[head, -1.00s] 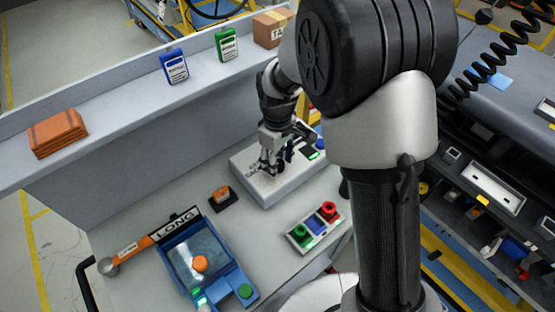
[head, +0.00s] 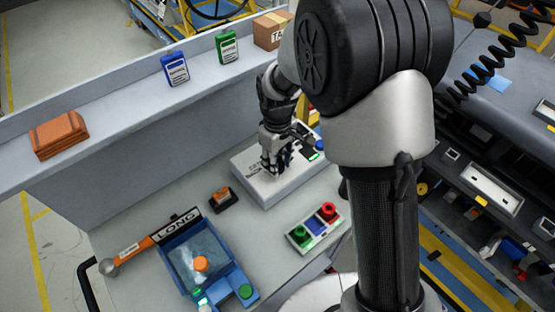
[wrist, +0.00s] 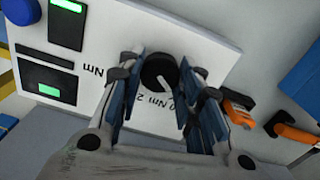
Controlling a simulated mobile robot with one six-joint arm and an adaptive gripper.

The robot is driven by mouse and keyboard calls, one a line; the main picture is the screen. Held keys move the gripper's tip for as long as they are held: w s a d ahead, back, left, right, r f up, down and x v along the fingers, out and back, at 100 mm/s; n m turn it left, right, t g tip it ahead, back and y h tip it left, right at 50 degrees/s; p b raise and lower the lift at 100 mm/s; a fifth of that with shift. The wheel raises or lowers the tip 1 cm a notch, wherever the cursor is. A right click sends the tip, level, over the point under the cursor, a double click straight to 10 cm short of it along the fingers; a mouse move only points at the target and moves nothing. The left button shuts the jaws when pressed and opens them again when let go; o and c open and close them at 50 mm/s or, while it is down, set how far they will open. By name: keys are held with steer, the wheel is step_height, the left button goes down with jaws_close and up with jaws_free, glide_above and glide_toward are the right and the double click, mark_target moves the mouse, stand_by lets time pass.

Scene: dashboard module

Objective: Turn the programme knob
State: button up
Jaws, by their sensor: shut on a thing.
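The programme knob (wrist: 158,70) is round and black with a pale pointer mark, which points down and right in the wrist view. It sits on a white control box (wrist: 205,50) with printed "Nm" markings, partly covered by my fingers. My gripper (wrist: 168,76) has its blue-padded fingers on either side of the knob and is shut on it. In the head view my gripper (head: 276,164) points down onto the box (head: 290,185), and its fingers hide the knob.
The box carries lit green displays (wrist: 48,90) and a blue button (wrist: 20,10). On the bench are a small orange item on a dark base (head: 222,198), a blue tray (head: 225,275), an orange-handled tool (head: 135,250) and a button panel (head: 316,228). A raised shelf (head: 120,105) runs behind.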

steer(key=m+p, duration=0.2)
steer(key=m, duration=0.4)
stand_by(0.3)
steer(key=shift+m, duration=0.3)
steer(key=o, duration=1.1)
steer(key=shift+r, duration=0.1)
step_height(320, 180, up, 12)
steer(key=shift+f, duration=0.1)
stand_by(0.4)
